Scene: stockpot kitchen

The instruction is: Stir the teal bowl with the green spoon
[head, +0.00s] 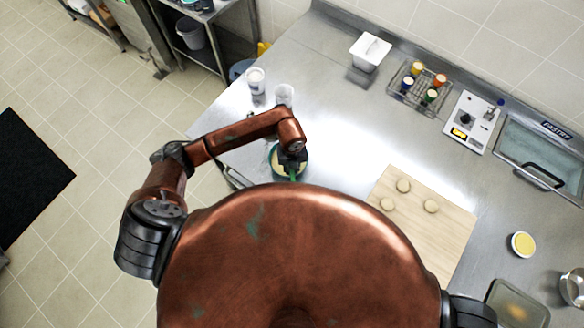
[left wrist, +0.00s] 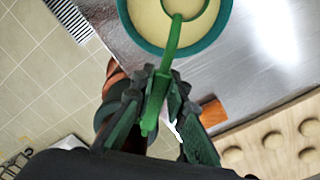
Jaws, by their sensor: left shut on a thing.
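The teal bowl (head: 275,165) stands on the steel counter near its left edge, partly hidden by my left arm in the head view. In the left wrist view the teal bowl (left wrist: 133,36) holds a pale cream filling. The green spoon (left wrist: 172,42) reaches over the near rim with its head in the filling. My left gripper (left wrist: 166,88) is shut on the green spoon's handle. In the head view my left gripper (head: 292,163) is over the bowl. My right gripper is not in view.
A wooden board (head: 455,222) with several dough rounds lies right of the bowl. A white cup (head: 256,80) and a clear cup (head: 284,94) stand behind it. A rack of colored bottles (head: 418,86) is at the back. Clear counter lies between bowl and rack.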

